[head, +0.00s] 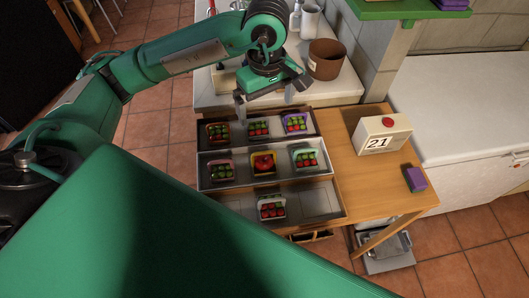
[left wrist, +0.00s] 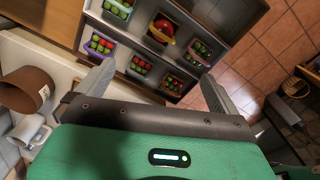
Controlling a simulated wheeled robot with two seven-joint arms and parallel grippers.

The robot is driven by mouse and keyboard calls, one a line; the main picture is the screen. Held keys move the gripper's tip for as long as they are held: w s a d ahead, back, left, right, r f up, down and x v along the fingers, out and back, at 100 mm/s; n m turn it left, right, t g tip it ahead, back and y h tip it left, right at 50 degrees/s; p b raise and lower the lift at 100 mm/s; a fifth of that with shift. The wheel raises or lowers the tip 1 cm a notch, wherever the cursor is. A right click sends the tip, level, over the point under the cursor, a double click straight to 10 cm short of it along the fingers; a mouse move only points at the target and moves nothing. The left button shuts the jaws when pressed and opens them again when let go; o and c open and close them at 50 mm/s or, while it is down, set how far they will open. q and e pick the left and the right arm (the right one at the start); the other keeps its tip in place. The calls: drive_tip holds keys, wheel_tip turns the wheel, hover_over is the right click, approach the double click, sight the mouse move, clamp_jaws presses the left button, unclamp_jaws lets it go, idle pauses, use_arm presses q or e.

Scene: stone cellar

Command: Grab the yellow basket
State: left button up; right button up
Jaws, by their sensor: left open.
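The yellow basket (head: 264,173) holds a round red fruit and stands in the middle of the middle tray row, between a pink basket (head: 221,177) on its left and a mint green basket (head: 306,167) on its right. In the left wrist view the yellow basket (left wrist: 155,37) shows near the top centre, beyond the fingers. My left gripper (head: 271,97) is open and empty, above the back edge of the trays and apart from the yellow basket. It also shows in the left wrist view (left wrist: 158,75). My right gripper is not in view.
The stepped trays (head: 325,190) also hold several other small baskets with red and green contents. A brown pot (head: 327,60) stands on the counter behind. A calendar box (head: 382,135) and a purple-green block (head: 415,179) sit on the wooden table (head: 365,187) at right.

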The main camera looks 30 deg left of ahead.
use_arm(q)
drive_tip(key=f, duration=0.2)
drive_tip(key=b, duration=0.9)
hover_over(264, 158)
drive_tip(key=f, duration=0.8)
drive_tip(key=shift+d, duration=0.3)
drive_tip(key=shift+f, duration=0.2)
wheel_tip(264, 158, down, 8)
drive_tip(key=shift+a+r+p, duration=0.1)
drive_tip(key=shift+r+p, duration=0.1)
drive_tip(key=shift+p, duration=0.4)
drive_tip(key=shift+f, duration=0.2)
drive_tip(key=shift+f+p, duration=0.4)
drive_tip(key=shift+f, duration=0.15)
drive_tip(key=f, duration=0.2)
drive_tip(key=f+p, duration=0.1)
drive_tip(key=shift+a+f, duration=0.2)
drive_tip(key=shift+a, duration=0.05)
drive_tip(key=shift+f, duration=0.4)
